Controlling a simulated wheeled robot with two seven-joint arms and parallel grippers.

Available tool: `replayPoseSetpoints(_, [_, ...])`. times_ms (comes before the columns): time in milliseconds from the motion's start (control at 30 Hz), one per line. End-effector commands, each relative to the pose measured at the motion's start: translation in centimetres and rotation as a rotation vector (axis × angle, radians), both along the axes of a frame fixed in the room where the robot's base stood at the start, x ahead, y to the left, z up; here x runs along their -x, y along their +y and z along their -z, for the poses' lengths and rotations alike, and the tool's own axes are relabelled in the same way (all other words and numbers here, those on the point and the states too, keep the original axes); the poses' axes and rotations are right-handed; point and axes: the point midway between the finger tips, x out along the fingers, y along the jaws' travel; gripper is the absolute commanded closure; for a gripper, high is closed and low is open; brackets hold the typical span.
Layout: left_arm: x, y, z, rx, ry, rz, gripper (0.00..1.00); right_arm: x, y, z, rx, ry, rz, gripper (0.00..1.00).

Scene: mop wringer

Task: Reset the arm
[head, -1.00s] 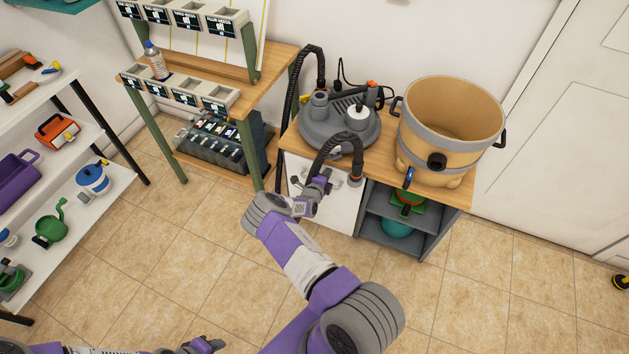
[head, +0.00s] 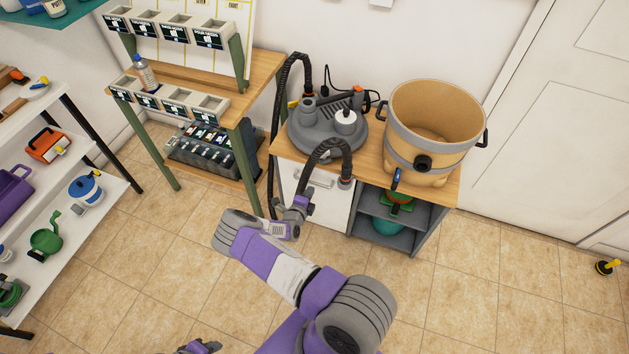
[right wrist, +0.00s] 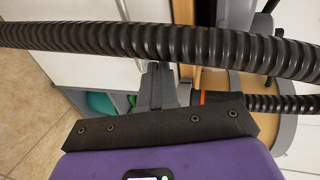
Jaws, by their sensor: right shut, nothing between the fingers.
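My right gripper (head: 303,201) is shut and empty in front of the white cabinet door (head: 325,197), below and left of the hose's free end. In the right wrist view the shut fingers (right wrist: 157,82) reach up to the black ribbed hose (right wrist: 165,40), which crosses the picture in front of them. I cannot tell whether they touch it. My left gripper (head: 204,347) shows only in part at the bottom edge of the head view, and its jaws are unclear.
A grey vacuum head (head: 327,128) with the ribbed hose and an open tan drum (head: 435,120) stand on the wooden-topped cabinet. A workbench (head: 262,75) is to its left, a white shelf (head: 95,215) far left. The tiled floor in front is clear.

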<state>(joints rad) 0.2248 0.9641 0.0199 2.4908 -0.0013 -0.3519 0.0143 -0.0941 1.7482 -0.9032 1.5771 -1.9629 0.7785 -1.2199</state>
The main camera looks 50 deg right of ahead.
Motion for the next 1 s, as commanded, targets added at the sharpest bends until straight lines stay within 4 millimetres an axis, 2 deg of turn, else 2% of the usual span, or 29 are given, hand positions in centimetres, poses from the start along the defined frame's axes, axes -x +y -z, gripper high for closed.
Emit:
replayPoseSetpoints(100, [0.0, 0.0, -0.7, 0.000, 0.000, 0.000, 0.60, 0.7, 1.7, -0.7, 0.001, 0.002, -0.003, 1.00])
replayPoseSetpoints(233, [0.0, 0.0, -1.0, 0.000, 0.000, 0.000, 0.60, 1.1, 2.6, -0.9, 0.001, 0.002, -0.001, 1.00])
replayPoseSetpoints(533, [0.0, 0.0, -1.0, 0.000, 0.000, 0.000, 0.60, 1.3, 2.9, -0.9, -0.001, 0.000, 0.003, 1.00])
replayPoseSetpoints(633, [0.0, 0.0, -1.0, 0.000, 0.000, 0.000, 0.60, 2.6, 2.7, -0.6, -0.036, -0.023, 0.066, 1.00])
replayPoseSetpoints(667, [0.0, 0.0, -1.0, 0.000, 0.000, 0.000, 0.60, 3.5, 2.7, -0.4, -0.058, -0.036, 0.108, 1.00])
replayPoseSetpoints(733, [0.0, 0.0, -1.0, 0.000, 0.000, 0.000, 0.60, 6.5, 2.8, 0.5, -0.138, -0.091, 0.257, 1.00])
replayPoseSetpoints(833, [0.0, 0.0, -1.0, 0.000, 0.000, 0.000, 0.60, 12.6, 4.7, 2.3, -0.294, -0.220, 0.583, 1.00])
replayPoseSetpoints(867, [0.0, 0.0, -1.0, 0.000, 0.000, 0.000, 0.60, 14.5, 5.8, 2.9, -0.344, -0.268, 0.699, 1.00])
replayPoseSetpoints(900, [0.0, 0.0, -1.0, 0.000, 0.000, 0.000, 0.60, 16.9, 7.7, 3.6, -0.408, -0.337, 0.860, 1.00])
replayPoseSetpoints(967, [0.0, 0.0, -1.0, 0.000, 0.000, 0.000, 0.60, 19.8, 11.0, 4.4, -0.488, -0.441, 1.097, 1.00])
replayPoseSetpoints(1000, [0.0, 0.0, -1.0, 0.000, 0.000, 0.000, 0.60, 21.3, 13.5, 4.7, -0.532, -0.511, 1.255, 1.00])
